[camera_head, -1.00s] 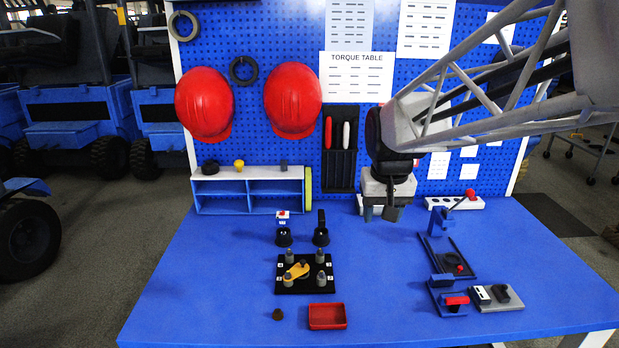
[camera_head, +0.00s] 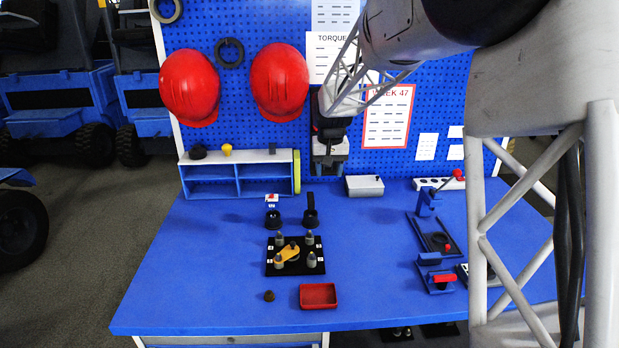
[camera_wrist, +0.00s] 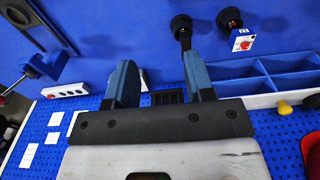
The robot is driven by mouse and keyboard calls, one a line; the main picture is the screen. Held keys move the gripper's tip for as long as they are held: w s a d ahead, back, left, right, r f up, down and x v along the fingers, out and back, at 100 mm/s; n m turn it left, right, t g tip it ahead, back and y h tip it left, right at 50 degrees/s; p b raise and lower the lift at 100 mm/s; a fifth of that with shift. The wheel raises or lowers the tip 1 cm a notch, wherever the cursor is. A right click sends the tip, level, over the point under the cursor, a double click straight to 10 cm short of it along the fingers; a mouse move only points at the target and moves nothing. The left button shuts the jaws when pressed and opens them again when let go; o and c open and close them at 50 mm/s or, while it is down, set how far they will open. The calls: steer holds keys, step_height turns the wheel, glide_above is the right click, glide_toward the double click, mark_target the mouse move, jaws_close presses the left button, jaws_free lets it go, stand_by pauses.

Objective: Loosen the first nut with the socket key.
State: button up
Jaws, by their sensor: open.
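The black fixture plate (camera_head: 271,268) carries several grey posts, white labels and a yellow arm (camera_head: 288,253). Which post bears the first nut is too small to tell. Behind it stand two black round-based pieces. The right one (camera_head: 311,217), with a tall upright handle, looks like the socket key; it also shows in the wrist view (camera_wrist: 182,28). The left one (camera_head: 272,220) has a small red-and-white block behind it. My gripper (camera_head: 328,168) is open and empty above the table's back, behind the handled piece. Its two blue fingers (camera_wrist: 158,62) stand apart in the wrist view.
A blue-and-white shelf (camera_head: 237,190) stands left of my gripper, and a grey box (camera_head: 364,186) stands to its right. Clamp fixtures (camera_head: 433,240) stand at right. The left table is bare.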

glide_above(311, 197)
steer(key=shift+g, duration=0.3)
step_height(311, 197, down, 10)
steer(key=shift+w+f, duration=0.1)
steer(key=shift+f, duration=0.1)
steer(key=shift+f, duration=0.15)
steer(key=shift+f, duration=4.35)
jaws_close()
